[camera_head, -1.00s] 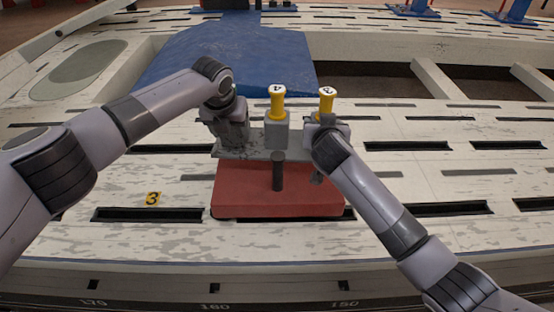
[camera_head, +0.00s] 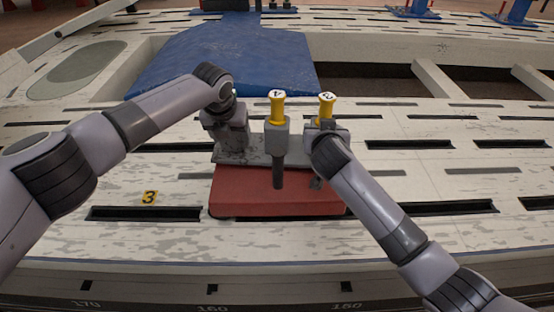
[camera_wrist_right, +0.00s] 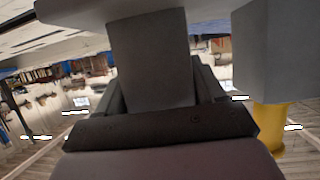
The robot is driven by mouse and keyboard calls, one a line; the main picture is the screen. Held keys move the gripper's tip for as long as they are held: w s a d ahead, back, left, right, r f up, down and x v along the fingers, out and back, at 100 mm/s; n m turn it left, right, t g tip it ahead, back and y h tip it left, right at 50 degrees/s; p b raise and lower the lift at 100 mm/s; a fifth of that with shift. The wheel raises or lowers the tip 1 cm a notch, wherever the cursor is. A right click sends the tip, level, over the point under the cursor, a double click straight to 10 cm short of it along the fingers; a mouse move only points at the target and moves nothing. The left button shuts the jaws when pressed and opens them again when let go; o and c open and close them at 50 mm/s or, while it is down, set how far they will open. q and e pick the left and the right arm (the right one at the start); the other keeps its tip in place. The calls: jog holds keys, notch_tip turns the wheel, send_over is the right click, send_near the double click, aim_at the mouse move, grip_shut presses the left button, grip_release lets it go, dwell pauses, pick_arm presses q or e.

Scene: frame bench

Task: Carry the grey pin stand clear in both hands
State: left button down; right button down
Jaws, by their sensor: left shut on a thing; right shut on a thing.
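The grey pin stand (camera_head: 257,158) is a flat plate with upright sockets, seen over a red block. A yellow pin marked 4 (camera_head: 277,107) stands upright in the middle socket (camera_head: 277,135); a yellow pin marked 2 (camera_head: 326,106) stands at the right. My left gripper (camera_head: 233,149) is shut on the stand's left end. My right gripper (camera_head: 318,153) is shut on its right end, its fingers partly hidden by the wrist. In the right wrist view a grey part of the stand (camera_wrist_right: 150,60) sits between the fingers, with a yellow pin (camera_wrist_right: 272,125) beside it.
The red block (camera_head: 275,192) lies on the pale slotted bench, below the stand. A blue sheet (camera_head: 230,60) lies behind, beside a dark opening (camera_head: 375,85). A yellow 3 label (camera_head: 149,197) is at the left; the bench around it is clear.

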aim_at(328, 103)
pick_arm(q)
jog(key=shift+w+a+f+b, duration=0.15)
jog(key=shift+f+b, duration=0.55)
jog(key=shift+b, duration=0.2)
pick_arm(e)
jog(key=shift+w+d+f, duration=0.1)
jog(key=shift+f, duration=0.45)
pick_arm(q)
jog(key=shift+c, duration=1.4)
grip_release()
jog(key=shift+a+f, duration=0.1)
jog(key=shift+f, duration=0.1)
pick_arm(e)
jog(key=shift+c, duration=1.4)
grip_release()
jog(key=shift+d+f, duration=0.1)
jog(key=shift+f, duration=0.25)
pick_arm(q)
jog(key=shift+o, duration=0.8)
jog(key=shift+r, duration=0.1)
pick_arm(e)
jog(key=shift+o, duration=0.8)
jog(key=shift+r, duration=0.1)
pick_arm(q)
jog(key=shift+s, duration=0.2)
jog(key=shift+d+r, duration=0.1)
jog(key=shift+d, duration=0.1)
